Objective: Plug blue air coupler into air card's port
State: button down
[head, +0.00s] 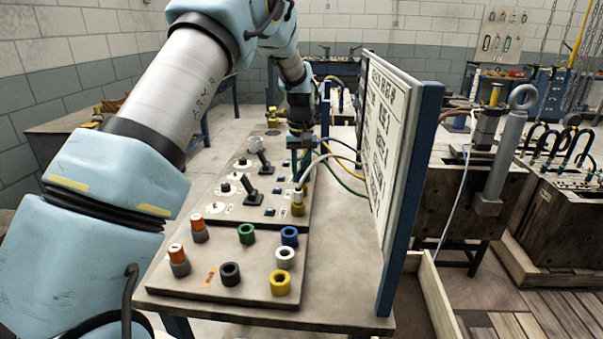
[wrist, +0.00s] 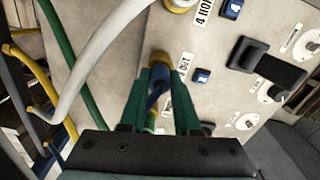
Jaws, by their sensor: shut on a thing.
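My gripper (head: 300,144) is over the far part of the row of panels on the bench. In the wrist view its two green fingers (wrist: 161,78) are shut on the blue coupler (wrist: 155,97), a small blue piece between them. A tan, round port (wrist: 158,58) shows at the fingertips, beside a white printed label (wrist: 183,66). The fingers hide the coupler's end, so I cannot tell whether it touches or sits in the port. In the head view the coupler is hidden by the gripper. I cannot tell which panel is the air card.
White (head: 318,160), yellow and green hoses (head: 345,186) loop close to my gripper, up to an upright board (head: 385,130) on the right. A black lever (wrist: 262,62) stands beside it. Coloured sockets, including a blue one (head: 289,236), fill the near panel (head: 200,275).

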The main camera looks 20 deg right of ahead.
aim_at(302, 170)
jog(key=shift+f, duration=0.15)
jog(key=shift+c, duration=0.7)
grip_release()
jog(key=shift+r+p, duration=2.65)
jog(key=shift+r, duration=1.2)
